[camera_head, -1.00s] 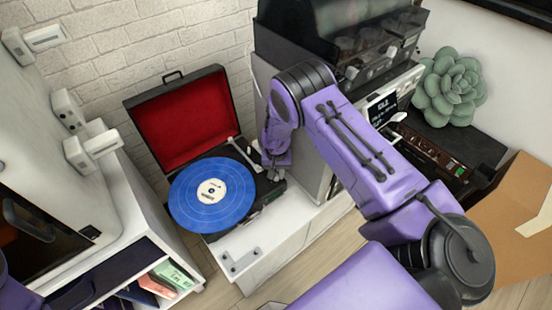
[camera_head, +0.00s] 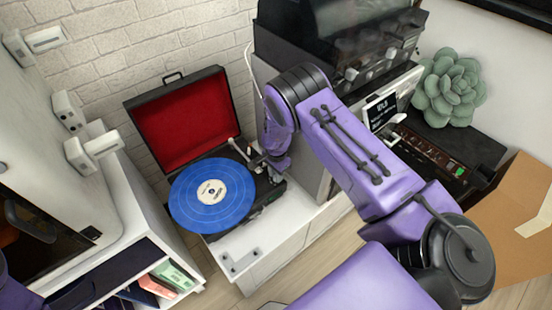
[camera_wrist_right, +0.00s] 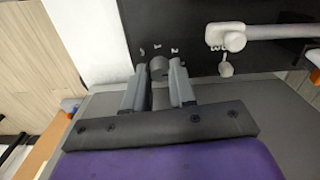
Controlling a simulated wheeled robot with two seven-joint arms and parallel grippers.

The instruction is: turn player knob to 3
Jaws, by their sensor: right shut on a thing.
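The record player (camera_head: 270,198) stands open on a white cabinet, with a red-lined lid and a blue record (camera_head: 235,203) on its platter. My right gripper (camera_head: 264,164) is at the player's right back corner, beside the white tonearm (camera_head: 236,147). In the right wrist view, my right gripper (camera_wrist_right: 160,78) has its two grey fingers around a small dark round knob (camera_wrist_right: 158,67) on the black deck and is shut on it. Small white marks arc around the knob, too blurred to read. The tonearm's base (camera_wrist_right: 233,40) is right of the knob. My left gripper is out of view.
A grey machine with a dark clear cover (camera_head: 330,30) stands close behind my right arm. A green succulent (camera_head: 450,88) and a cardboard box (camera_head: 515,215) are at the right. A white shelf unit (camera_head: 130,225) is at the left. The cabinet's front top (camera_head: 262,240) is mostly clear.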

